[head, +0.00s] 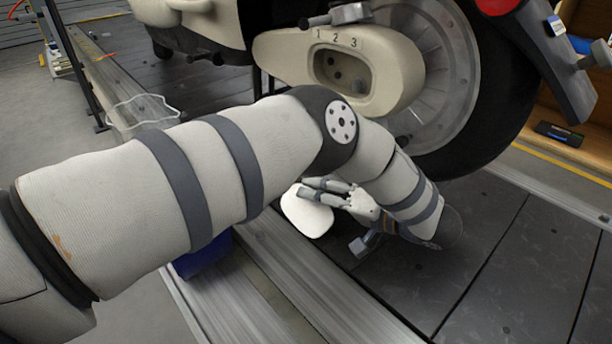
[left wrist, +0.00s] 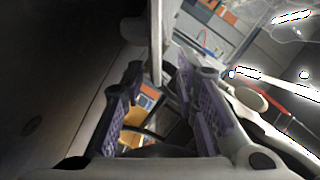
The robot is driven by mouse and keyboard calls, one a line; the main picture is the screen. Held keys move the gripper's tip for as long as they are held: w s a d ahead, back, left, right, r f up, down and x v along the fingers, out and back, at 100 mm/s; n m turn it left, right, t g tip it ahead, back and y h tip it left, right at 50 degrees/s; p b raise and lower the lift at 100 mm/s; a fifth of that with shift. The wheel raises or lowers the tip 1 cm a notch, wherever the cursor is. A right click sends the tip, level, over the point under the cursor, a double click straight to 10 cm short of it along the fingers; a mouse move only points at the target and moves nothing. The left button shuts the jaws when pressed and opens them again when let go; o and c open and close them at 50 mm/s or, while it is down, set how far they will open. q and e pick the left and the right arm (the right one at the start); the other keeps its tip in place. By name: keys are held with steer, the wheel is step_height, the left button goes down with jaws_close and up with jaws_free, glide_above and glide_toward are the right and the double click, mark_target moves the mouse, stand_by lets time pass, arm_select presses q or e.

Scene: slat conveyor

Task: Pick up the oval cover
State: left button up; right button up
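The oval cover (head: 307,213) is a plain white rounded plate, seen in the head view beside the conveyor's near rail. My left gripper (head: 310,190) lies across its upper right edge in that view, with its fingers pointing left. The left wrist view shows the two purple-padded fingers (left wrist: 155,108) apart, with shelving visible through the gap. I cannot tell whether a finger touches the cover, or what lies under it. My right gripper is out of view.
A scooter with a beige housing (head: 400,75) marked 1 2 3 and a dark wheel (head: 505,85) stands behind my arm. A grey clamp-like part (head: 364,244) is near the gripper. A blue bin (head: 203,258) is partly hidden under my arm. The dark slats (head: 520,270) at lower right are clear.

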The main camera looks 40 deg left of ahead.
arm_select(q)
steer(key=shift+a+f, duration=0.15)
steer(key=shift+a, duration=0.25)
jaws_close()
